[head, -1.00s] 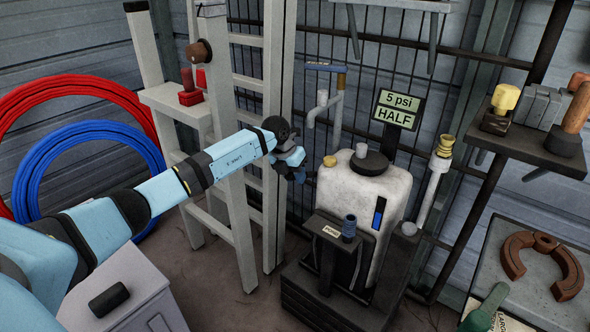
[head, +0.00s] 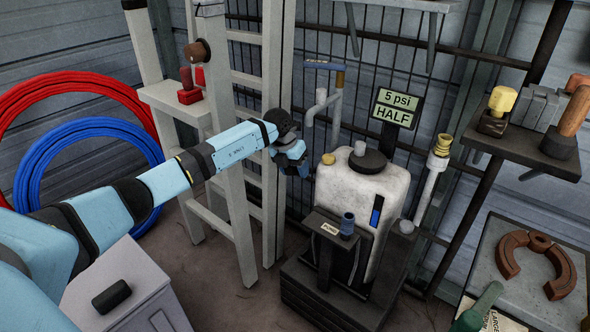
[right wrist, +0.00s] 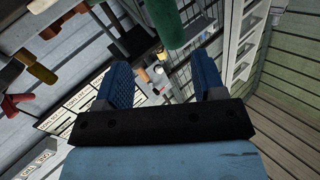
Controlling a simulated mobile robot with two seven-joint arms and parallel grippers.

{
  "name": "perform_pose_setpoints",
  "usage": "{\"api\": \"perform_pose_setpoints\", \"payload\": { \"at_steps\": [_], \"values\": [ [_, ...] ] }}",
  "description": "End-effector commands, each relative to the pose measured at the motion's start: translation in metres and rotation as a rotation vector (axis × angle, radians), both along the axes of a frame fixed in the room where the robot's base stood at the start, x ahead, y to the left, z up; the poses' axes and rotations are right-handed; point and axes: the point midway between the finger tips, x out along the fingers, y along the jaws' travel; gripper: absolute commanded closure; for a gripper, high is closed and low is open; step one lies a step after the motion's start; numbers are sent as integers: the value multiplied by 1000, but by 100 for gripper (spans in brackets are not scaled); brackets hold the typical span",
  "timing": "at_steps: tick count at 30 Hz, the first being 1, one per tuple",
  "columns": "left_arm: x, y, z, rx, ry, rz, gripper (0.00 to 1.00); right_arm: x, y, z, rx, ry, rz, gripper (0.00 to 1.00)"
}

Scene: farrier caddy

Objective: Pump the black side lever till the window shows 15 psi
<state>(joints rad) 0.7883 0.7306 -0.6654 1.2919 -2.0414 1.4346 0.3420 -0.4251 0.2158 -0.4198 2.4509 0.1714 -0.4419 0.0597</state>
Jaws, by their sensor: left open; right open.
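The white tank (head: 350,190) with a black cap stands on a dark base at centre right. The window (head: 396,107) behind it reads "5 psi HALF".
A pale ladder (head: 230,190) stands behind my left arm. Red hose (head: 75,82) and blue hose (head: 85,128) hang at left. A grey cabinet (head: 130,285) is at lower left. A shelf (head: 520,150) with tools and a tray (head: 490,260) with a brown horseshoe shape are at right.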

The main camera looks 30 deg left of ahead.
Motion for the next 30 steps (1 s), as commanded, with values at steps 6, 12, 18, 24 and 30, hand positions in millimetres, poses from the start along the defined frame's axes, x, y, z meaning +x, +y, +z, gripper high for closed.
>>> {"api": "perform_pose_setpoints", "payload": {
  "at_steps": [6,12,18,24,30],
  "values": [
    [-7,9,39,2,-3,1,46,0,-1,25,34,-60,-20,37],
    [-16,18,85,2,-3,0,46,-1,-3,47,66,-122,-41,37],
    [-23,25,116,2,-2,1,46,-2,-5,61,90,-168,-55,37],
    [-26,28,129,0,-1,0,46,-3,-5,66,99,-188,-61,37],
    [-26,28,130,0,-1,0,46,-3,-5,66,101,-190,-61,37]
  ]
}}
